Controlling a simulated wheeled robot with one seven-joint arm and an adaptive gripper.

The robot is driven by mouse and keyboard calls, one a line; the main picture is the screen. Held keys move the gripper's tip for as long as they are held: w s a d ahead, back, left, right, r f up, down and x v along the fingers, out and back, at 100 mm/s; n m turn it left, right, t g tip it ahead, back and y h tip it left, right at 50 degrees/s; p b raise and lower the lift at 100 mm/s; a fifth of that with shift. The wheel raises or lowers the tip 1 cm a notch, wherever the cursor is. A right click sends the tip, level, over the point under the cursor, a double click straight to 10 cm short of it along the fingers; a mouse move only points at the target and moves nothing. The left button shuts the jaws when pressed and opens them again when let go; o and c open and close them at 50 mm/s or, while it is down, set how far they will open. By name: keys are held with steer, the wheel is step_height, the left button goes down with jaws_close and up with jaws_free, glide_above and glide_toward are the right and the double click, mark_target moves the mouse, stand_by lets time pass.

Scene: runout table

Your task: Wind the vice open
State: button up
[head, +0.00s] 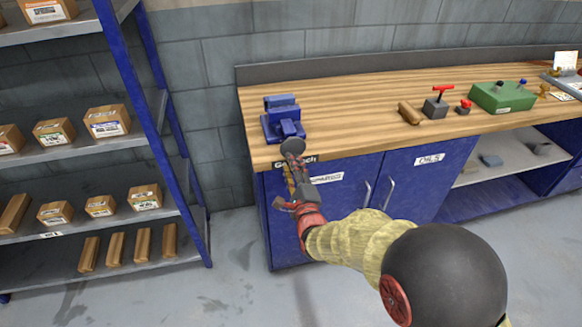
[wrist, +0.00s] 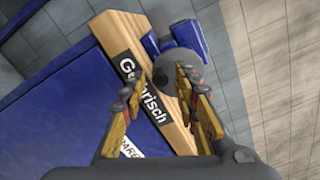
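The blue vice (head: 283,118) sits at the left end of the wooden bench top, by its front edge. A round dark grey part (head: 293,146), apparently the hub of its winding handle, sticks out over the front edge. My gripper (head: 295,168) is just in front of and below this part. In the wrist view my gripper (wrist: 160,82) is open, its yellow-padded fingers wide apart. The grey round part (wrist: 178,70) shows beyond the fingertips, nearer the right finger, which overlaps it. I cannot tell whether they touch. The vice (wrist: 182,38) is partly hidden there.
The bench top (head: 350,105) is clear right of the vice up to a wooden block (head: 410,113). Blue cupboard doors (head: 335,220) lie below the gripper. A blue-framed shelf rack (head: 150,110) with cartons stands at the left, with a floor gap between.

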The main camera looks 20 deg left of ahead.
steer(key=m, duration=0.7)
steer(key=shift+m, duration=0.4)
steer(key=shift+c, duration=1.2)
jaws_close()
steer(key=n, duration=0.3)
steer(key=shift+w+d+f+n, duration=0.2)
steer(key=shift+d+n, duration=0.1)
steer(key=shift+d, duration=0.05)
